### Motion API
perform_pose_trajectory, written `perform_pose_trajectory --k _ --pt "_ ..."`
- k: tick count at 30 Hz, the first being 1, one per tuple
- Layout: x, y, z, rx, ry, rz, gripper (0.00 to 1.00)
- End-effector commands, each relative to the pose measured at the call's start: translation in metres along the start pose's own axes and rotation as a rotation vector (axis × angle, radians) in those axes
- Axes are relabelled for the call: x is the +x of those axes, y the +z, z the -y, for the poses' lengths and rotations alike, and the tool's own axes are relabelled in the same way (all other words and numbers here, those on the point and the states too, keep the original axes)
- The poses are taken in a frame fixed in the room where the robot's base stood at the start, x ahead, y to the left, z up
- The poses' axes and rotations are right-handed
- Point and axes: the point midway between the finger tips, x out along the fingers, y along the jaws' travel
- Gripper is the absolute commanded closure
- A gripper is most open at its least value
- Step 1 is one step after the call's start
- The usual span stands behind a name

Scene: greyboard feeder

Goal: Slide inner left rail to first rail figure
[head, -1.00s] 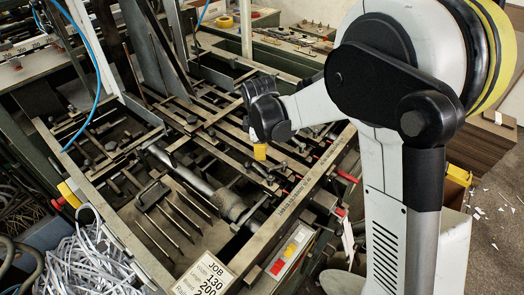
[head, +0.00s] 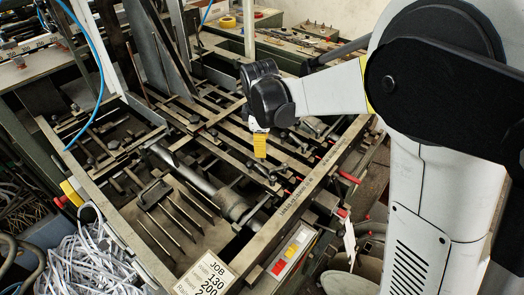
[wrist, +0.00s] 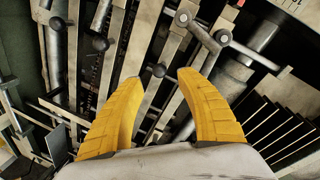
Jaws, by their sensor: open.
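My gripper (head: 259,150) hangs above the middle of the feeder bed, its yellow fingers pointing down. In the wrist view my gripper (wrist: 158,108) is open, with nothing between its fingers. I cannot tell which rail is the inner left one. A job card (head: 208,275) at the front of the frame shows the figures 130 and 200. A scale of small figures runs along the right frame bar (head: 307,194).
A thick round shaft (head: 190,172) crosses the bed, with a row of dark prongs (head: 178,210) in front of it. Red-tipped rods (head: 347,177) stick out on the right. A button panel (head: 291,249) stands at the front right. Shredded strips (head: 88,262) lie at the lower left.

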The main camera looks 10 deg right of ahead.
Motion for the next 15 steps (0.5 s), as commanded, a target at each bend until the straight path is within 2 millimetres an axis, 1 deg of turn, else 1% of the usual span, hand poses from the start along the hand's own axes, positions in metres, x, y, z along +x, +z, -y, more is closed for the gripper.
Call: perform_pose_trajectory --k 1,6,10,15 --pt "-0.012 0.0 0.0 0.0 0.0 0.0 0.57" --pt "-0.046 0.0 0.0 0.0 0.0 0.0 0.57" --pt "-0.062 0.0 0.0 0.0 0.0 0.0 0.57" --pt "-0.07 0.0 0.0 0.0 0.0 0.0 0.57"
